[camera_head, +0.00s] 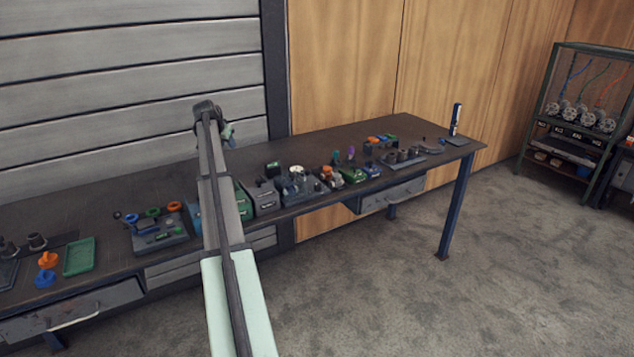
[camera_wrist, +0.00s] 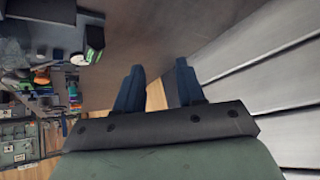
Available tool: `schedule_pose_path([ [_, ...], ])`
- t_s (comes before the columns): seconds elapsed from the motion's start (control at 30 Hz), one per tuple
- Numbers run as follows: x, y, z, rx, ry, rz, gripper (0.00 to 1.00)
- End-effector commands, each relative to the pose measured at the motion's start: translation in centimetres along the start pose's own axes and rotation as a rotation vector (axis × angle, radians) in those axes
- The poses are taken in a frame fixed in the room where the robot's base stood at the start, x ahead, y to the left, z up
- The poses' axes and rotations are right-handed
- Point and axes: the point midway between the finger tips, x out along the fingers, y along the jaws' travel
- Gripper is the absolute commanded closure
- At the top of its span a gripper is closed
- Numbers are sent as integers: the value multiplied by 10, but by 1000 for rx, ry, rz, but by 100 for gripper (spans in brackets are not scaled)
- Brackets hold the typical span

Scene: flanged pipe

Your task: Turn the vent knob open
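I cannot tell which part is the vent knob. On the left of the workbench (camera_head: 100,195) in the head view, a grey block (camera_head: 160,236) carries a blue (camera_head: 131,218), a green (camera_head: 152,212) and an orange (camera_head: 174,206) round part. An orange knob-like piece (camera_head: 48,260) and a blue one (camera_head: 44,278) stand near the front edge. My gripper (camera_wrist: 159,68) is open in the wrist view, with nothing between its fingers. In the head view it is small and partly hidden by my arm, above the bench's back edge, apart from these parts.
A green tray (camera_head: 79,257) lies at the bench's left. Several boxes and small fixtures (camera_head: 297,183) line the front edge rightward. The bench's back strip is mostly clear, with a slatted wall (camera_head: 130,80) behind. A rack (camera_head: 575,115) stands far right.

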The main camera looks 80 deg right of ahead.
Motion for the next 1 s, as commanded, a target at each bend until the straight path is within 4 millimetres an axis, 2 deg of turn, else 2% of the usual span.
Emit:
schedule_pose_path([
  [0.03,8,30,-12,57,-41,32,62],
  [0.3,25,170,-42,347,-275,182,62],
  [0.5,21,264,-55,541,-437,279,62],
  [0.6,16,300,-58,613,-500,314,62],
  [0.7,11,324,-60,664,-546,339,62],
  [0.8,8,338,-60,691,-573,353,62],
  [1.0,14,345,-54,705,-586,361,62],
])
